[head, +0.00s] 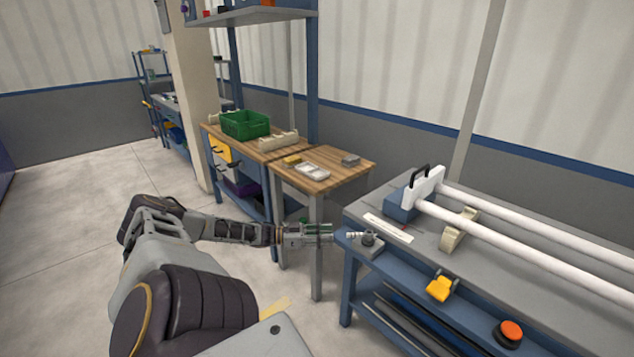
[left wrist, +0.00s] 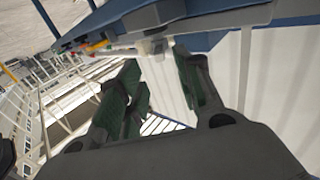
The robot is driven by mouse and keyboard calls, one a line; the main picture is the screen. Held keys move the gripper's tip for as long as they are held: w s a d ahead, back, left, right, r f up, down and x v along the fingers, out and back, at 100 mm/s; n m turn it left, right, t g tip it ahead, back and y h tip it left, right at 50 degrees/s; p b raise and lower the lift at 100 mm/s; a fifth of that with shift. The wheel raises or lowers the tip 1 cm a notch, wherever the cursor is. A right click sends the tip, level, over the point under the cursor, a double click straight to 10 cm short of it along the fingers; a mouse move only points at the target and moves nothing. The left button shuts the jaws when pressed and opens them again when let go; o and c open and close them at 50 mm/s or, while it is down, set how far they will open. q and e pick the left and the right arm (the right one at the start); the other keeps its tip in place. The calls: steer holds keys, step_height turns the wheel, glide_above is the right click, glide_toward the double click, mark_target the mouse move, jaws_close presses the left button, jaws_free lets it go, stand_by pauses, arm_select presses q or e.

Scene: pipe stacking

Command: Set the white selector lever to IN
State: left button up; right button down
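The selector (head: 369,244) is a dark round hub on a grey block at the near left corner of the grey-topped bench. Its short pale lever (head: 355,235) points left, toward my left gripper (head: 328,233). The gripper reaches in from the left at about lever height, just short of the bench corner. In the left wrist view its two green-padded fingers (left wrist: 157,62) stand apart, with a pale piece, apparently the lever (left wrist: 154,46), just beyond the tips. I cannot tell whether they touch. IN markings are not legible. My right gripper is out of view.
A white label strip (head: 389,228) lies behind the selector. White pipes (head: 530,240) rest on supports along the bench. A yellow part (head: 440,288) and an orange button (head: 510,331) are on the front side. A wooden table (head: 325,178) with a green crate (head: 245,124) nearby stands behind.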

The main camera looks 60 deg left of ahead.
arm_select(q)
steer(key=shift+v, duration=1.35)
steer(key=shift+a+f, duration=0.1)
